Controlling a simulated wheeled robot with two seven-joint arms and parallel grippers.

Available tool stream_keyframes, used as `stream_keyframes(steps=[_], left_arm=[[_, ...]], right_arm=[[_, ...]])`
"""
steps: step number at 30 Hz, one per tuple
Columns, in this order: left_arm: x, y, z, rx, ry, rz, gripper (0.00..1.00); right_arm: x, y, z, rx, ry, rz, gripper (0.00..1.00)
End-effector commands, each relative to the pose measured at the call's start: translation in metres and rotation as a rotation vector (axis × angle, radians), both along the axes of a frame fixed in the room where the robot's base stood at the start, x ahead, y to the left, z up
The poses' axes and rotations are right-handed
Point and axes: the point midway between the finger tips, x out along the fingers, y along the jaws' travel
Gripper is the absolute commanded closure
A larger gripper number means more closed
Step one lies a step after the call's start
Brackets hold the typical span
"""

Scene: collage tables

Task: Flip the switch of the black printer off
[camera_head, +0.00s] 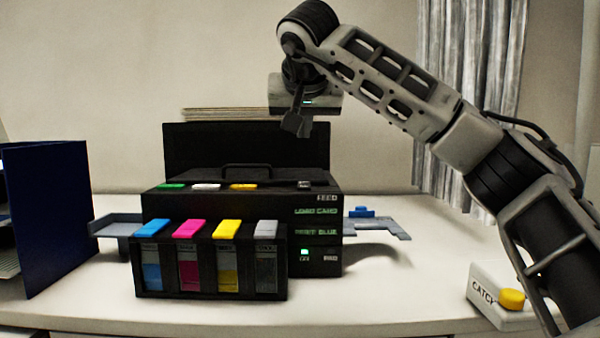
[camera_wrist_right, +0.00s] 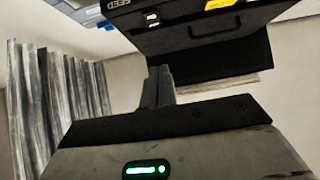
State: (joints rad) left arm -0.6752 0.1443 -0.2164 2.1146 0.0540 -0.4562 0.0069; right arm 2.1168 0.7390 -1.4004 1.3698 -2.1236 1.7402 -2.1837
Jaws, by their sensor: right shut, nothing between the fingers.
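The black printer (camera_head: 318,222) stands on the white table, its rear lid raised. A small lit greenish-white switch (camera_head: 304,252) is low on the right part of its front, with tiny lettering below that I cannot read surely. A small dark control (camera_head: 304,185) is on the top right. My right gripper (camera_head: 296,126) is shut and empty, pointing down in front of the raised lid, above the printer top and well above the lit switch. In the right wrist view the closed fingers (camera_wrist_right: 158,86) show below the printer (camera_wrist_right: 225,22), apart from it. My left gripper is not in view.
An ink rack (camera_head: 140,275) with several coloured cartridges stands against the printer's front left. A blue panel (camera_head: 48,218) is at the left. Grey trays stick out from both printer sides. A white box with a yellow button (camera_head: 511,298) is at the right, by my forearm.

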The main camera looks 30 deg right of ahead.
Motion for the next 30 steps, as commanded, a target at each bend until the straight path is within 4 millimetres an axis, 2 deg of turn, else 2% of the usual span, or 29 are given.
stream_keyframes(steps=[8,14,20,27,30], left_arm=[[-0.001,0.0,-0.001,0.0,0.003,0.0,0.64],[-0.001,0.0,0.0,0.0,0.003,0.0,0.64],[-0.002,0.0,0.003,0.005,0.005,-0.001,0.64],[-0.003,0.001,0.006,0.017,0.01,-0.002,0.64],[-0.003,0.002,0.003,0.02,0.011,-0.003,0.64]], right_arm=[[-0.002,-0.003,0.003,-0.009,-0.002,-0.009,1.0],[0.003,-0.006,-0.001,-0.007,-0.001,-0.009,1.0],[0.026,-0.02,-0.021,-0.006,0.002,-0.009,1.0],[0.061,-0.041,-0.052,-0.006,0.001,-0.009,1.0],[0.068,-0.046,-0.069,-0.009,0.001,-0.007,1.0]])
